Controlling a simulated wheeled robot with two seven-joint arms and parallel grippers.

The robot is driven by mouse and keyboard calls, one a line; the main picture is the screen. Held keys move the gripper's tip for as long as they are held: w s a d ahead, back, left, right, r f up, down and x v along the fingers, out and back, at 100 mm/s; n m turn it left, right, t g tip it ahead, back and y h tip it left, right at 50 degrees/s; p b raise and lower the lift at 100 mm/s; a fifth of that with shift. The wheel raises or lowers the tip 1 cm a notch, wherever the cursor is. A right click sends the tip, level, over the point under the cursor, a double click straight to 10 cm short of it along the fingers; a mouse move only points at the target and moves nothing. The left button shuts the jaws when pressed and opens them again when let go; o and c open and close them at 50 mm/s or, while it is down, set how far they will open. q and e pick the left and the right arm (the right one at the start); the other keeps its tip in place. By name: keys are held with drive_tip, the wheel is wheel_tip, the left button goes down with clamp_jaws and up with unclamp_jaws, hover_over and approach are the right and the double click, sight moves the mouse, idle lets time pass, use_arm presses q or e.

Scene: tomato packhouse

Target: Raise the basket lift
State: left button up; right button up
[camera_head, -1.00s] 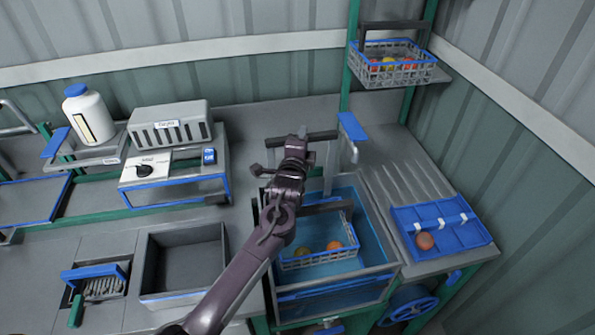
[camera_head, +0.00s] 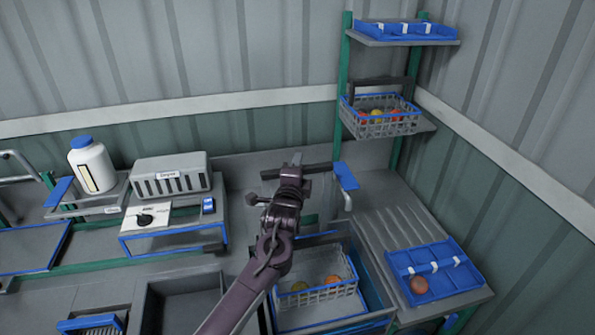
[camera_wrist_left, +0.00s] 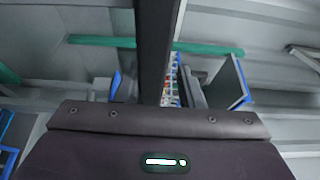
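The basket lift stands in a blue-sided water tank (camera_head: 385,290) at the lower middle of the head view. Its wire basket (camera_head: 318,292) has a blue rim and holds orange and yellowish fruit, partly inside the tank. A dark horizontal bar (camera_head: 318,167) of the lift stands above the tank's back. My left gripper (camera_head: 297,165) is at this bar and appears shut around its middle; the fingertips are small and partly hidden. In the left wrist view a dark bar (camera_wrist_left: 155,50) runs down to the gripper. My right gripper is in neither view.
Another fruit basket (camera_head: 380,125) stands on a green-framed shelf at back right, with a blue tray (camera_head: 405,30) above. A blue tray (camera_head: 432,272) with a round fruit lies right of the tank. A grey box (camera_head: 170,178) and white bottle (camera_head: 92,168) stand left.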

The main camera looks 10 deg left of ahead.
use_arm(q)
drive_tip(key=shift+o, duration=0.6)
drive_tip(key=shift+r, duration=0.1)
drive_tip(key=shift+f, duration=0.2)
drive_tip(key=shift+s+f, duration=0.1)
drive_tip(key=shift+s, duration=0.1)
drive_tip(key=s+b, duration=0.2)
drive_tip(key=s, duration=0.5)
drive_tip(key=shift+s+b, duration=0.25)
drive_tip(key=shift+b, duration=0.1)
